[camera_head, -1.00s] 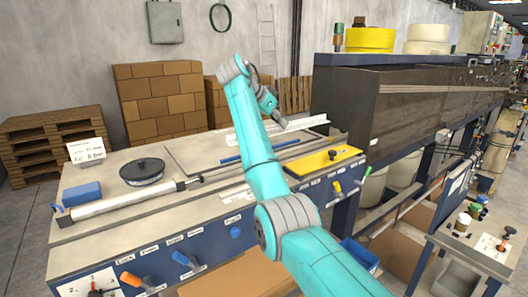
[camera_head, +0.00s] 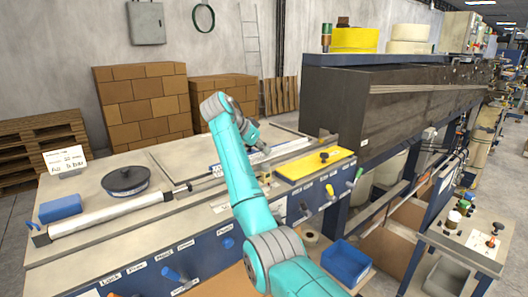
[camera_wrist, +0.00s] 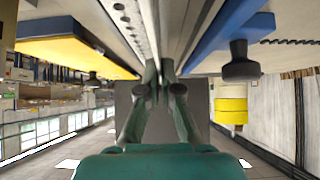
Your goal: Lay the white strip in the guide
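The white strip (camera_head: 285,150) is long and thin and lies along the back of the bench, just left of the yellow plate. My gripper (camera_head: 258,149) is low over the bench at the strip, with its fingers drawn close together. In the wrist view, my gripper (camera_wrist: 160,72) has the pale strip (camera_wrist: 152,30) running away from between its fingertips, so it looks shut on it. A grey rail with small holes (camera_wrist: 128,22) runs alongside the strip and seems to be the guide. I cannot tell whether the strip touches it.
The yellow plate (camera_head: 312,165) with a black knob is right of the strip. A blue bar (camera_wrist: 215,35) with a black knob is on the other side. A round black lid (camera_head: 125,180), a white roller (camera_head: 105,212) and a blue block (camera_head: 60,208) occupy the bench's left.

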